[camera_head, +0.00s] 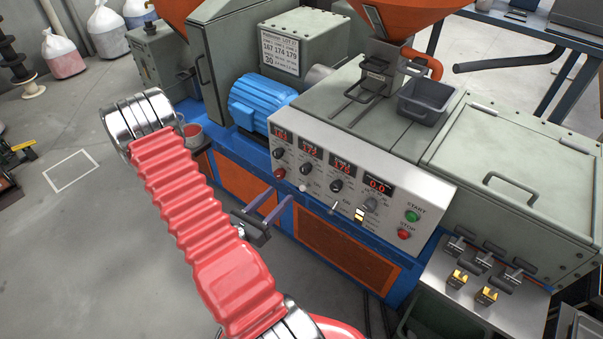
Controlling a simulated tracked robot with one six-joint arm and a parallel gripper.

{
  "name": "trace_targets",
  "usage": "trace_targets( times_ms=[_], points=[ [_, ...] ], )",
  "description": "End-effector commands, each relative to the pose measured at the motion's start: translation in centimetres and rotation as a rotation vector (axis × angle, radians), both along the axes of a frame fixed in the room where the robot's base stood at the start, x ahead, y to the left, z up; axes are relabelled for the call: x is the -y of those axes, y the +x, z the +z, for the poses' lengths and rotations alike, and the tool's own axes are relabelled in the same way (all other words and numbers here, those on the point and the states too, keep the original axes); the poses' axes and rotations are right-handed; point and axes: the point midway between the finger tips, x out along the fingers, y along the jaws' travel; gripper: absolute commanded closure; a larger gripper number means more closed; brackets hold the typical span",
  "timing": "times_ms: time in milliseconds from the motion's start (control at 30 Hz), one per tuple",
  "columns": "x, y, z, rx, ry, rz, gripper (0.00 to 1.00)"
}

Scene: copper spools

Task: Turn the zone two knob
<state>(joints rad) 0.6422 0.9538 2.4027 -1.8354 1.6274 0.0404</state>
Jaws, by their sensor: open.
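The control panel (352,190) on the grey machine has a row of black knobs under red displays. The second knob from the left (305,168), apparently zone two, sits below a display (311,152) that seems to read 172. The first knob (278,153) is left of it and the third knob (336,185) right of it. My gripper (282,194) is below and left of the second knob, apart from the panel in the picture. Its two fingers are spread with nothing between them. The knob's pointer is too small to read.
A card (280,50) reads 167 174 179 and 30. A red button (280,173), a white button (303,188) and a toggle (334,207) sit low on the panel. The green START button (411,215) and red STOP button (404,234) are at right.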

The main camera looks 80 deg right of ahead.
Motion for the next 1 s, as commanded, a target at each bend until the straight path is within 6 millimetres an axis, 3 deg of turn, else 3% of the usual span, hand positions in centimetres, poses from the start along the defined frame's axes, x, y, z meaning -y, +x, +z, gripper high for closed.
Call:
trace_targets(
  times_ms=[1000],
  points=[
    [9.9,-4.0,0.0,0.001,-0.001,-0.003,0.54]
  ],
)
